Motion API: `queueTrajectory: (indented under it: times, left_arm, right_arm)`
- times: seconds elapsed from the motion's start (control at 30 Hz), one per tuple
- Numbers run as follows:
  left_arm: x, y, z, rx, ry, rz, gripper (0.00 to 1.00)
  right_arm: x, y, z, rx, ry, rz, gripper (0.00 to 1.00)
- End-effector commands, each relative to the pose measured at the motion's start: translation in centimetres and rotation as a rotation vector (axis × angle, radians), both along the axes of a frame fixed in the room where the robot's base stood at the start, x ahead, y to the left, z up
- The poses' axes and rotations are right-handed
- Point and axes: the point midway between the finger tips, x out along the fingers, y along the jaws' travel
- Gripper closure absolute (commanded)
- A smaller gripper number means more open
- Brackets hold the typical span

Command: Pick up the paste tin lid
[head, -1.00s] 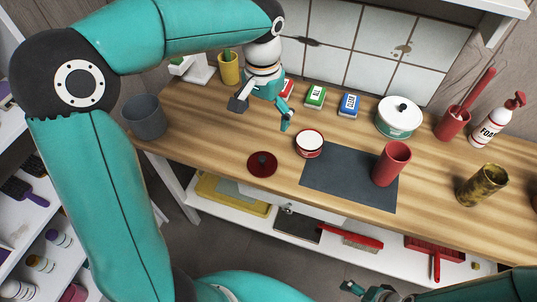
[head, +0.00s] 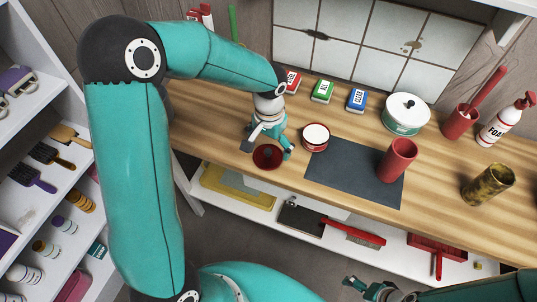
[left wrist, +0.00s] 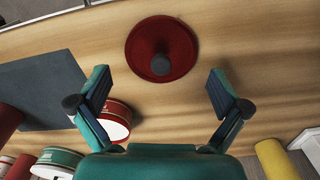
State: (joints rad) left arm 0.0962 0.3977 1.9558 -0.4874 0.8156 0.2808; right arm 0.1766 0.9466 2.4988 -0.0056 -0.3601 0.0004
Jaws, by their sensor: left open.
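The paste tin lid (head: 267,158) is a dark red disc with a round knob, lying flat on the wooden bench near its front edge. In the left wrist view the lid (left wrist: 161,49) is whole, with its dark knob beyond my fingertips. My left gripper (head: 269,149) is just above the lid, its fingers spread and empty; the left wrist view shows the open gripper (left wrist: 158,90) too. The open red and white tin (head: 315,137) stands to the right of the lid. My right gripper (head: 366,289) shows partly at the bottom edge; its jaws are unclear.
A dark mat (head: 345,180) lies right of the lid, with a red cup (head: 396,160) on it. Small boxes, including a green one (head: 323,91), and a lidded pot (head: 405,117) stand behind. A brass cup (head: 487,185) is at right.

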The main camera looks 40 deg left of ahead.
Motion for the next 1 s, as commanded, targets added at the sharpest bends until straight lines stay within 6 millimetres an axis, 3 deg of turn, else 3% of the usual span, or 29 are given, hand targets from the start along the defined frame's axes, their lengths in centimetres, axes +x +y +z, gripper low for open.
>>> queueTrajectory:
  times: [0.2, 0.43, 0.7, 0.83, 1.0]
  left_arm:
    - [-0.1, 0.1, -2.4, -0.001, 0.001, 0.001, 0.00]
    - [-0.1, 0.1, -2.5, 0.000, -0.001, 0.002, 0.00]
    - [-0.1, 0.1, -2.5, -0.001, 0.000, 0.002, 0.43]
    - [-0.1, 0.1, -2.5, -0.001, 0.001, 0.001, 0.53]
    - [-0.2, 0.0, -2.6, -0.001, 0.004, 0.001, 0.55]
  right_arm:
    - [0.0, 0.0, 0.2, 0.000, 0.000, 0.000, 0.10]
    - [0.0, 0.0, 0.2, 0.000, 0.000, 0.000, 0.10]
    - [0.0, 0.0, 0.2, 0.000, 0.000, 0.000, 0.10]
    - [0.0, 0.0, 0.2, 0.000, 0.000, 0.000, 0.10]
    - [0.0, 0.0, 0.1, 0.000, 0.000, 0.000, 0.10]
